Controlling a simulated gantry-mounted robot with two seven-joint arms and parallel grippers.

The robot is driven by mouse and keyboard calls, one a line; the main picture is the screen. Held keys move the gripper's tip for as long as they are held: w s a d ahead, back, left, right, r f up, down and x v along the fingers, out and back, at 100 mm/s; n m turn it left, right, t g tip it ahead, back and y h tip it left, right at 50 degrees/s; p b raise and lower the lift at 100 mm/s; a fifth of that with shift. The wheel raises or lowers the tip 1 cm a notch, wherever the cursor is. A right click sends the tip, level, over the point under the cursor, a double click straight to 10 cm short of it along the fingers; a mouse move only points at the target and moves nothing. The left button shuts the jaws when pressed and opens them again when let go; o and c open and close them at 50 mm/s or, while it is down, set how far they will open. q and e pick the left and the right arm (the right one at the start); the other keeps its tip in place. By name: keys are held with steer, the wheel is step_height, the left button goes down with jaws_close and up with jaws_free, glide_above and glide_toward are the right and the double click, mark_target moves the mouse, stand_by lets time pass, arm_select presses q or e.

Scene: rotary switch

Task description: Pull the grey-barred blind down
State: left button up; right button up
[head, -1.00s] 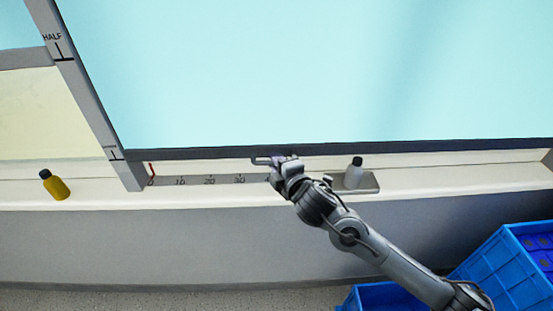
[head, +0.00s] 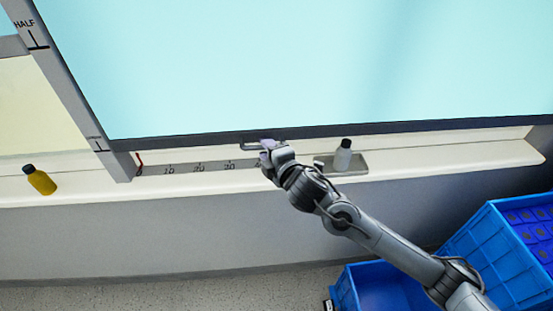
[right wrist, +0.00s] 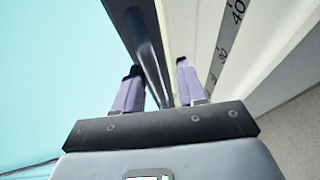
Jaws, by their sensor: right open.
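The light blue blind (head: 300,65) hangs low, with its dark grey bottom bar (head: 400,127) just above the white sill. A small grey handle (head: 248,147) projects from the bar. It shows in the right wrist view (right wrist: 149,60) between my finger pads. My right gripper (head: 266,146) is at the handle's right side. In the right wrist view its purple-padded fingers (right wrist: 158,68) are apart, one on each side of the handle; I cannot tell whether they touch it. My left gripper is not in view.
A scale strip (head: 215,165) with numbers lies on the sill below the bar. A side post (head: 75,95) marked HALF borders the blind. Blue crates (head: 480,245) stand lower right.

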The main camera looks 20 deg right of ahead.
steer(key=s+r, duration=0.1)
steer(key=s, duration=0.8)
steer(key=shift+s+d+r+p, duration=0.3)
steer(key=shift+s+d+p, duration=0.1)
steer(key=s+a+f+m+g+p, duration=0.4)
steer(key=s+f+m+g, duration=0.15)
steer(key=s+f, duration=0.95)
steer(key=s+d+f+m+g+h+p, duration=0.1)
steer(key=s+d+f+m+g, duration=0.15)
steer(key=s+m, duration=0.35)
steer(key=s+d+f+m+g, duration=0.2)
steer(key=s+f+m+g, duration=0.15)
steer(key=s, duration=0.45)
step_height(320, 180, up, 38)
steer(key=m+p, duration=0.1)
steer(key=p, duration=3.7)
steer(key=shift+g, duration=0.45)
